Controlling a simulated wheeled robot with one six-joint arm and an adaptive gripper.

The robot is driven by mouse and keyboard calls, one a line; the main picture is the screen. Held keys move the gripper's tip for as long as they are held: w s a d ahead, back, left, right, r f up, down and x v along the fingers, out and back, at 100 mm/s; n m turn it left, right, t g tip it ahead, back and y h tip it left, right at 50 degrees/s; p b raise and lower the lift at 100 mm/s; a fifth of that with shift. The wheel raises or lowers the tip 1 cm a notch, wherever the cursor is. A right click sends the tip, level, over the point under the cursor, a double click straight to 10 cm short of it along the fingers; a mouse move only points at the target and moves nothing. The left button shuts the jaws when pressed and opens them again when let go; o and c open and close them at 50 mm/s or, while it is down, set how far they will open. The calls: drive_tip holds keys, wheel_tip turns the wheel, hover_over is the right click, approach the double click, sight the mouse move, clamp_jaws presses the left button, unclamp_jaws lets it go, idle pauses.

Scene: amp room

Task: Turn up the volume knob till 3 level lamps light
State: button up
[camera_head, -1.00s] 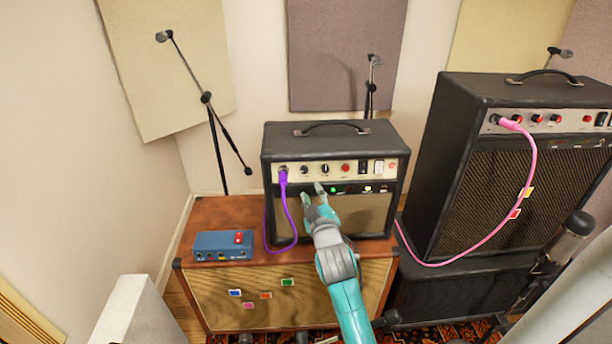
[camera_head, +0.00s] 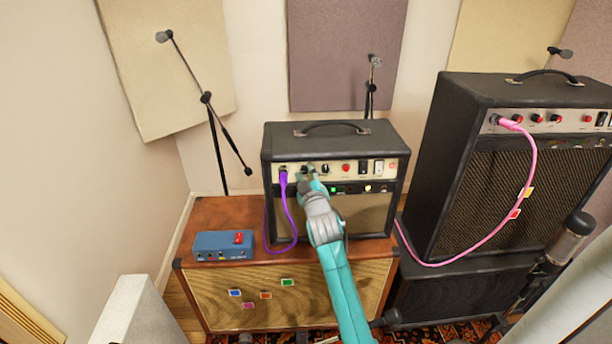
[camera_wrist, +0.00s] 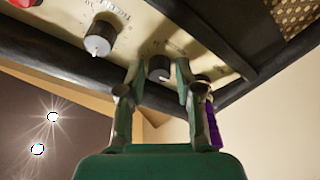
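The small black amp (camera_head: 330,142) stands on the wooden cabinet, its cream knob panel facing me. My gripper (camera_head: 310,172) is at the left part of this panel. In the wrist view my gripper (camera_wrist: 158,78) is open, its two green fingers on either side of a dark knob (camera_wrist: 159,67), with small gaps showing. Another dark knob (camera_wrist: 100,38) is beside it; in the head view it is right of my fingers (camera_head: 325,168). In the dark strip below the panel a green lamp (camera_head: 335,190) and a pale lamp (camera_head: 367,188) show; my gripper hides part of the strip.
A purple cable (camera_head: 290,210) plugs in just left of my gripper. A blue pedal (camera_head: 223,245) sits on the wooden cabinet (camera_head: 195,275). A larger amp (camera_head: 500,190) with a pink cable (camera_head: 525,190) stands at right. A microphone (camera_head: 570,240) is at lower right.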

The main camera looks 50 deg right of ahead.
clamp_jaws()
drive_tip(key=shift+m, duration=0.4)
drive_tip(key=m+h, duration=0.1)
drive_tip(key=m, duration=0.3)
drive_tip(key=shift+a+f+g, duration=0.1)
drive_tip(key=shift+g, duration=0.3)
drive_tip(key=shift+w+a+m+g+h, duration=0.1)
drive_tip(key=shift+m+g+h, duration=0.2)
drive_tip(key=shift+m, duration=0.95)
drive_tip(key=shift+w+m+g+h, duration=0.1)
drive_tip(key=shift+m+h, duration=0.3)
drive_tip(key=shift+m, duration=0.85)
unclamp_jaws()
drive_tip(key=shift+s, duration=0.1)
